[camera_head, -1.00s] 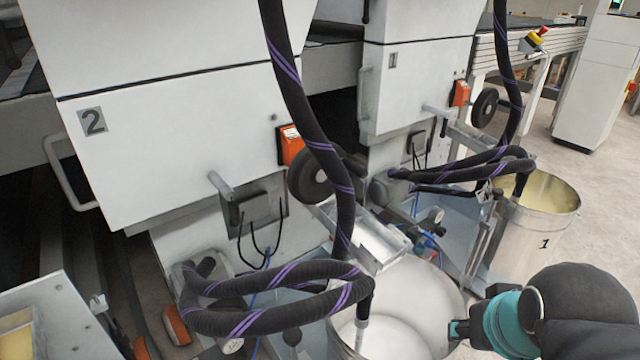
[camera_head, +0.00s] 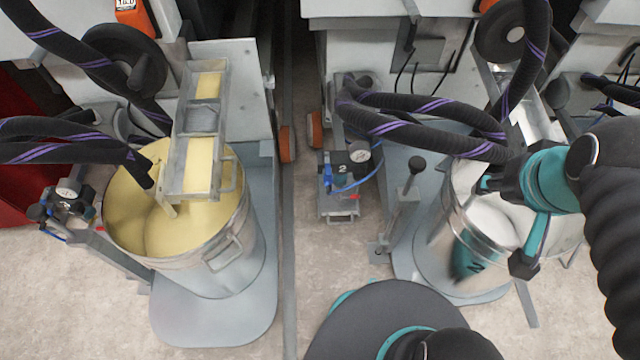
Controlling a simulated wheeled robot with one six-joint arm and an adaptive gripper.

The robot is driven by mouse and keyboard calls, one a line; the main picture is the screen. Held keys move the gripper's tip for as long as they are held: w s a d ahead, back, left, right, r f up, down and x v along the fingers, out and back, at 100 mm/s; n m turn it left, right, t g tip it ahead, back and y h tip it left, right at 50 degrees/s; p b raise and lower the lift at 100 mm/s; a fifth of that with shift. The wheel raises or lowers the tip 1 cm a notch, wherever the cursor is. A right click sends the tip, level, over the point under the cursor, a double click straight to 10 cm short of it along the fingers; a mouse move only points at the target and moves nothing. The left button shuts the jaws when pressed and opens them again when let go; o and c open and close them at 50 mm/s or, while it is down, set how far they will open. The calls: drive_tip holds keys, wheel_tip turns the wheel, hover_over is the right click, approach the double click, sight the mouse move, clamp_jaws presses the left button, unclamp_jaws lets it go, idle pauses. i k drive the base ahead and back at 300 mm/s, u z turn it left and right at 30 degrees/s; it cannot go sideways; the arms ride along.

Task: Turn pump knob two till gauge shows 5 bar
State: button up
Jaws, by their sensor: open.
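The pump unit marked 2 (camera_head: 345,172) stands low on the floor in the middle of the view, with a blue fitting and a dark body. A small round gauge (camera_head: 359,152) sits at its top; its reading is too small to make out. I cannot tell the pump knob apart from the dark parts around it. My gripper (camera_head: 503,225) is at the right, open, with its fingers over the metal bucket (camera_head: 455,240) of white liquid. It is well to the right of the pump unit and apart from it.
Thick black hoses with purple stripes (camera_head: 425,105) loop above and right of the pump. An upright rod with a black ball (camera_head: 415,165) stands between pump and bucket. A bucket of yellow liquid (camera_head: 252,240) and another pump (camera_head: 68,205) are at left. Floor before the pump is clear.

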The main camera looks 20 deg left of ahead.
sight(359, 173)
drive_tip(key=u, duration=0.55)
drive_tip(key=k, duration=0.95)
drive_tip(key=u, duration=0.15)
